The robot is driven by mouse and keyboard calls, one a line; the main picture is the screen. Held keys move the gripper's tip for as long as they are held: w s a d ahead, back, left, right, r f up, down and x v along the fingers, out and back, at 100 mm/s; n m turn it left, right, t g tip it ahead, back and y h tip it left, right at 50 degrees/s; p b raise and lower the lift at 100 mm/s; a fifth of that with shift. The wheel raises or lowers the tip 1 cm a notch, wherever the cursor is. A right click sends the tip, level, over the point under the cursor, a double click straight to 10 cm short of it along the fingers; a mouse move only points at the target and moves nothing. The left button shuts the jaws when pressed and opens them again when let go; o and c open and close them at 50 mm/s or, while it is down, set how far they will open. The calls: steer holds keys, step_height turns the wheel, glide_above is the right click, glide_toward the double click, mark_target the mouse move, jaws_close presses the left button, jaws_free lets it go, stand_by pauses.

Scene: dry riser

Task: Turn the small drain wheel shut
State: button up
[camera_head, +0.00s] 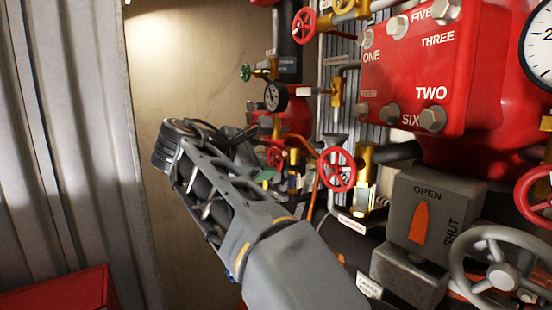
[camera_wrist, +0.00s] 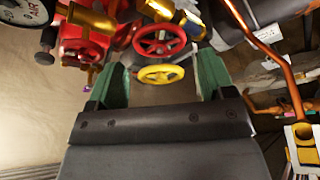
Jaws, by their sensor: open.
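In the wrist view, my gripper (camera_wrist: 163,80) has its two green fingers apart with nothing gripped. A small yellow handwheel (camera_wrist: 161,75) appears in the gap between the fingers. I cannot tell whether it lies between the tips or beyond them. A small red handwheel (camera_wrist: 159,40) sits just above it in the picture. No readable label shows which one is the drain wheel. In the head view, my gripper (camera_head: 268,174) reaches in among the pipework, its fingers partly hidden by my arm. A small red wheel (camera_head: 275,157) shows right by it; the yellow wheel is not clear there.
A larger red handwheel (camera_head: 337,169) on a brass valve stands right of my gripper. A pressure gauge (camera_head: 275,97) and a green wheel (camera_head: 245,72) are above. A grey OPEN/SHUT box (camera_head: 428,225) is at right. An orange pipe (camera_wrist: 272,55) runs right of the fingers.

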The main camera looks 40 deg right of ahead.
mark_target(273, 160)
steer(key=shift+p+x, duration=0.45)
steer(key=shift+x, duration=2.65)
steer(key=c, duration=0.6)
steer(key=shift+f+m+t+b, duration=0.3)
steer(key=shift+m+b, duration=0.1)
steer(key=shift+b, duration=0.7)
steer(key=shift+r+m+t+h+b, duration=0.35)
steer(key=shift+m+b, duration=0.35)
steer(key=shift+b, duration=0.25)
steer(key=o, duration=0.6)
